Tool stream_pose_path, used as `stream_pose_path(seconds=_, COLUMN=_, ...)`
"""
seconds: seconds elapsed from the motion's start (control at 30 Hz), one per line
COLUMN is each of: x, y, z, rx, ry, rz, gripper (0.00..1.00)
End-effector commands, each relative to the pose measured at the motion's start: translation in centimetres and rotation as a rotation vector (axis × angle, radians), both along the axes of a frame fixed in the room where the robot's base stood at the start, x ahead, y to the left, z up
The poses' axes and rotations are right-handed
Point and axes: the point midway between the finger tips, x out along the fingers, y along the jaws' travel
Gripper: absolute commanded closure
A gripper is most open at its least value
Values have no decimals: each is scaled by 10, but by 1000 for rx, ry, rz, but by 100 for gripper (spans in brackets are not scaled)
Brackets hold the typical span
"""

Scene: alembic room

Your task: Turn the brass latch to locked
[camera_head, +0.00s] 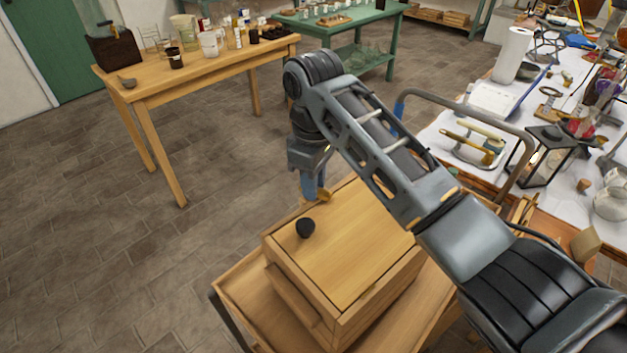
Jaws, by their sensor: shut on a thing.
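A wooden box (345,250) with a flat lid stands below my arm. A small brass latch (325,196) shows at the far left corner of its lid. My gripper (314,196) points down with its blue fingers at the latch and is shut on it. The fingers hide part of the latch, so I cannot tell how far it is turned. A black round knob (305,228) sits on the lid, nearer to me than the gripper and apart from it.
The box stands on a wooden cart (248,293) with a grey handle rail (470,108). A cluttered white-topped bench (450,150) is at the right, with a black lantern (548,160). A wooden table (200,75) with jars stands at the back left. The floor between is clear.

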Motion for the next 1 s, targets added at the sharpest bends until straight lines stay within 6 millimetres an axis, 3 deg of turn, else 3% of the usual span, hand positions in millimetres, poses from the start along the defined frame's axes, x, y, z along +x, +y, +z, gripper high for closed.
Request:
stream_pose_path(seconds=0.43, x=1, y=0, z=1, rx=0, ry=-1, rz=-301, gripper=100)
stream_pose_path(seconds=1.0, x=2, y=-1, z=1, rx=1, ry=-3, rz=-385, gripper=100)
